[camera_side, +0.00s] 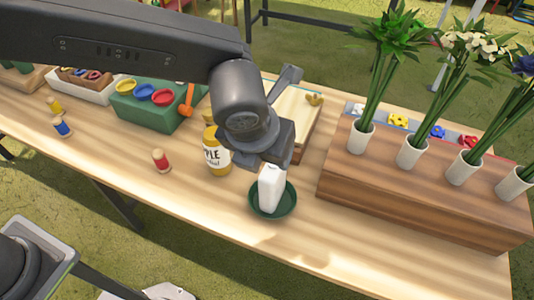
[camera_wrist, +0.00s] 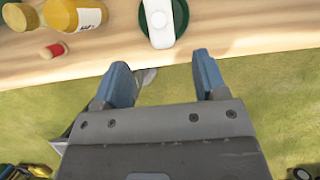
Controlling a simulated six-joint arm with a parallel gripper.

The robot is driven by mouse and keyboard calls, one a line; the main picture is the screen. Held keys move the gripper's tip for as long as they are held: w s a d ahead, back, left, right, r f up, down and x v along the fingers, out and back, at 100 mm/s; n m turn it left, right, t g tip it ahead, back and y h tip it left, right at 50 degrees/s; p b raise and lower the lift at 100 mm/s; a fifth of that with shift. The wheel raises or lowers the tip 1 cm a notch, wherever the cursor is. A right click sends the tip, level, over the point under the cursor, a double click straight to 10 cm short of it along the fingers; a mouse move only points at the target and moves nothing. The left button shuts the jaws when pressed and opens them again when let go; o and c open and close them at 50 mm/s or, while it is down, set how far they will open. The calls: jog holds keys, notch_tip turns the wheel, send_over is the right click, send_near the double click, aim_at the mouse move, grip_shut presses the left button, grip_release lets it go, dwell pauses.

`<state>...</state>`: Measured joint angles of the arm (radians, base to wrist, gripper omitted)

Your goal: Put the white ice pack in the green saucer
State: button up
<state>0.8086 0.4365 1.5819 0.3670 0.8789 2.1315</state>
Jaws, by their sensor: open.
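The white ice pack (camera_side: 271,188) stands upright in the green saucer (camera_side: 287,209) in the side view. In the wrist view the ice pack (camera_wrist: 159,24) also shows over the saucer (camera_wrist: 181,17), at the top of the picture. My gripper (camera_wrist: 158,75) is open in the wrist view, with its two blue fingers apart and nothing between them. The ice pack lies beyond the fingertips there. In the side view my wrist is above and behind the ice pack, and my fingers are mostly hidden.
A yellow labelled bottle (camera_side: 216,154) stands left of the saucer. A red spool (camera_side: 161,160) is farther left. A wooden planter block (camera_side: 420,190) with several flower vases is at right. A green box (camera_side: 150,108) with bowls stands at back left. The table front is clear.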

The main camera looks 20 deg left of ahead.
jog(key=shift+s+r, duration=0.1)
jog(key=shift+r, duration=0.2)
jog(key=s+a+r+n, duration=0.2)
jog(key=a+r+n, duration=0.3)
jog(key=a+n, duration=0.45)
jog(key=s+a+r+n, duration=0.1)
jog(key=a+r+n, duration=0.3)
jog(key=a+n, duration=0.6)
jog(key=s+a+f+n+t, duration=0.1)
jog(key=s+a+n, duration=1)
jog(key=n, duration=0.5)
jog(key=shift+a+f, duration=0.2)
jog(key=shift+a, duration=0.15)
